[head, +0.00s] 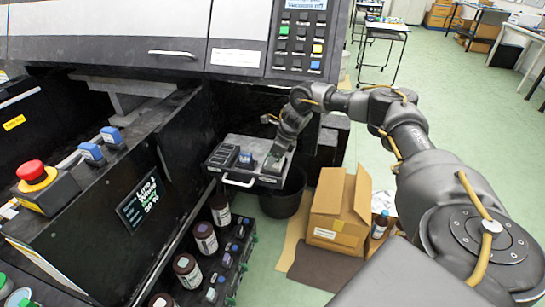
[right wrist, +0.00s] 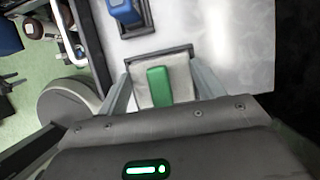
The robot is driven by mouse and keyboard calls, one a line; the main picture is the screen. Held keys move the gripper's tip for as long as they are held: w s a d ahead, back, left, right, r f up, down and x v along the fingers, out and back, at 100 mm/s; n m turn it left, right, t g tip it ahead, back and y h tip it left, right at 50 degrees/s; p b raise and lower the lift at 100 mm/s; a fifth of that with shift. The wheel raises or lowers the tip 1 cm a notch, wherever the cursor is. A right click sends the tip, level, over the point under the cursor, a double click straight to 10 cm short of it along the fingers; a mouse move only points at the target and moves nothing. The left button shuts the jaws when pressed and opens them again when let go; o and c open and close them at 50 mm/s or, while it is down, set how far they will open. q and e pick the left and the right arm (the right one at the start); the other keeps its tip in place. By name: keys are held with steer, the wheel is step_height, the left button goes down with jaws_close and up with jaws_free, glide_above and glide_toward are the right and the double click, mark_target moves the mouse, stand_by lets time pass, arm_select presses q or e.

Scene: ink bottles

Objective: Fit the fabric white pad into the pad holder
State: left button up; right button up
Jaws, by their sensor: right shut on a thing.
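The white pad (right wrist: 179,78) has a green grip block (right wrist: 158,86) on top and lies between the fingers of my right gripper (right wrist: 159,72), which is shut on it. The dark-rimmed pad holder (right wrist: 158,54) frames the pad's far edge in the right wrist view. I cannot tell whether the pad sits fully down inside the rim; the near side is hidden by my gripper. In the head view my right gripper (head: 276,158) is over the right end of the pulled-out tray (head: 246,144), with the green block just visible. My left gripper is not in view.
A blue-handled block (right wrist: 125,12) sits beside the holder, and a dark block (head: 222,156) is at the tray's left. Ink bottles (head: 205,238) stand below left. A black bin (head: 285,196) and an open cardboard box (head: 338,208) stand on the floor below.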

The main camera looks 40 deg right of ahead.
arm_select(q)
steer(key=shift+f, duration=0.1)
arm_select(e)
steer(key=shift+f, duration=0.25)
steer(key=o, duration=1)
steer(key=shift+o, duration=0.2)
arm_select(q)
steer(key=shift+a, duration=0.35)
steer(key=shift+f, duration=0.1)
